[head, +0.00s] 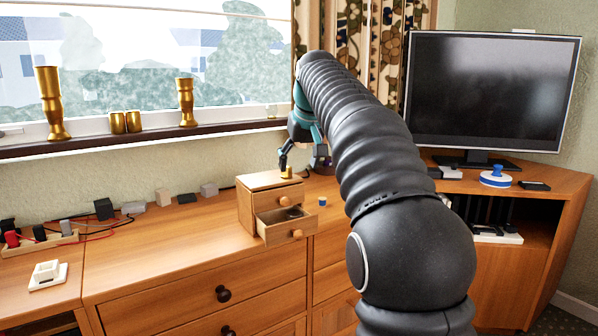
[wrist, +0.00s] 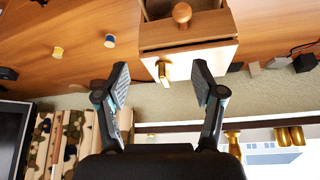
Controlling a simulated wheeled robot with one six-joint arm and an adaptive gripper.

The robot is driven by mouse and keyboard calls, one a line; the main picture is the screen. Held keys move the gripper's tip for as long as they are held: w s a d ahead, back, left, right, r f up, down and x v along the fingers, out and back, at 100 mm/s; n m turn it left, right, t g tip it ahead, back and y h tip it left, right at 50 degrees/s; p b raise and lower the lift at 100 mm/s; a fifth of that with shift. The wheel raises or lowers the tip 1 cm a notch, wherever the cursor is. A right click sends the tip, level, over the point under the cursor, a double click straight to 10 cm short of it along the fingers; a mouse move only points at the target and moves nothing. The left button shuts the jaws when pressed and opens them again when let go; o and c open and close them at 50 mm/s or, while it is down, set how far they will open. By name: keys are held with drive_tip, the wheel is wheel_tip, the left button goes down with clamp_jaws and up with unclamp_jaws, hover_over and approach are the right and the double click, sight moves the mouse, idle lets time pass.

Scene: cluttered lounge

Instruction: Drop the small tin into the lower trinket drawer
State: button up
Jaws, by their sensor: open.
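A small wooden chest (head: 258,184) stands on the sideboard. Its lower drawer (head: 284,228) is pulled out and its upper drawer looks shut. A small gold-coloured cylinder, apparently the small tin (head: 286,173), stands on the chest's top. In the wrist view the tin (wrist: 164,73) shows between the fingers, near the top's edge. My gripper (head: 300,167) is open above the chest; in the wrist view its fingers (wrist: 161,68) are spread on either side of the tin, with gaps. The drawer's floor is partly hidden.
Small blocks (head: 163,197) and an adapter (head: 104,209) line the wall to the left. A monitor (head: 491,90) stands at right.

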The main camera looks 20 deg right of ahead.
drive_tip(key=v, duration=0.7)
drive_tip(key=shift+r+p, duration=0.15)
drive_tip(key=shift+p, duration=0.25)
drive_tip(key=s+a+f, duration=0.2)
drive_tip(key=s+f, duration=0.2)
drive_tip(key=s, duration=0.4)
drive_tip(key=s+a+f, duration=0.1)
drive_tip(key=s+f, duration=0.3)
drive_tip(key=s, duration=0.3)
drive_tip(key=s+a+f, duration=0.1)
drive_tip(key=s+f, duration=1.7)
drive_tip(key=f, duration=0.3)
drive_tip(key=shift+s+a+f+m, duration=0.25)
drive_tip(key=shift+s+f+m, duration=0.1)
drive_tip(key=shift+s+m, duration=0.05)
